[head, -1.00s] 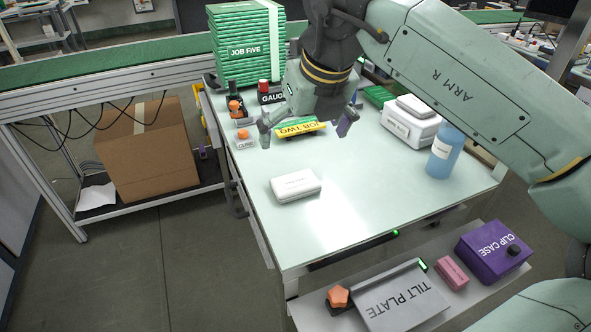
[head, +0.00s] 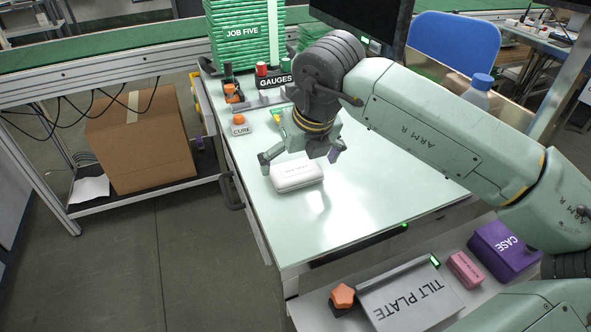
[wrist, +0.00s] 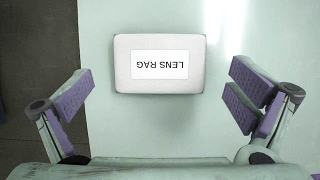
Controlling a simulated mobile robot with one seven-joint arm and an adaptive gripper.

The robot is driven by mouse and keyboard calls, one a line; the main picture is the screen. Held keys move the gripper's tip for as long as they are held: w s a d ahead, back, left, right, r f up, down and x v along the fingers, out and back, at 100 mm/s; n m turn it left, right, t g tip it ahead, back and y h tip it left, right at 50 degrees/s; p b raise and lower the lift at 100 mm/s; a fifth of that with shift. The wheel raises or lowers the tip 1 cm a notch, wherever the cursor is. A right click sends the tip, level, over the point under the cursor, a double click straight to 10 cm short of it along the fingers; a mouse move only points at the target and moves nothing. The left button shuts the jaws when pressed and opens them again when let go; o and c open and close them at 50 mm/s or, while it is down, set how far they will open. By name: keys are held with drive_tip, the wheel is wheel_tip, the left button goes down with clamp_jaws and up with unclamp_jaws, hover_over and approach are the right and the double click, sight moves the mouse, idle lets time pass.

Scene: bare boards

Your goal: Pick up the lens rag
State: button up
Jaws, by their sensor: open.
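The lens rag (wrist: 160,84) is a white, rounded packet with its label reading upside down in the wrist view. It lies flat on the pale green table, and in the head view the lens rag (head: 296,176) is near the table's left edge. My gripper (head: 302,160) is open above and just behind it in the head view. In the wrist view my gripper's purple-padded fingers (wrist: 155,107) stand wide apart to the left and right of the packet, not touching it. Nothing is between the fingers.
Behind stand the gauges block (head: 275,82), a cure box (head: 239,127) and a green JOB FIVE stack (head: 246,35). A front shelf holds the tilt plate (head: 408,297), a pink block (head: 465,269) and a purple case (head: 503,247). The table (head: 385,205) right of the packet is clear.

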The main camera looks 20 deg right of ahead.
sight(297, 171)
drive_tip(key=shift+x, duration=1.25)
drive_tip(key=shift+c, duration=0.6)
drive_tip(key=c, duration=0.9)
drive_tip(key=shift+o, duration=0.2)
drive_tip(key=shift+r, duration=0.1)
wheel_tip(297, 171, up, 18)
drive_tip(key=p, duration=0.9)
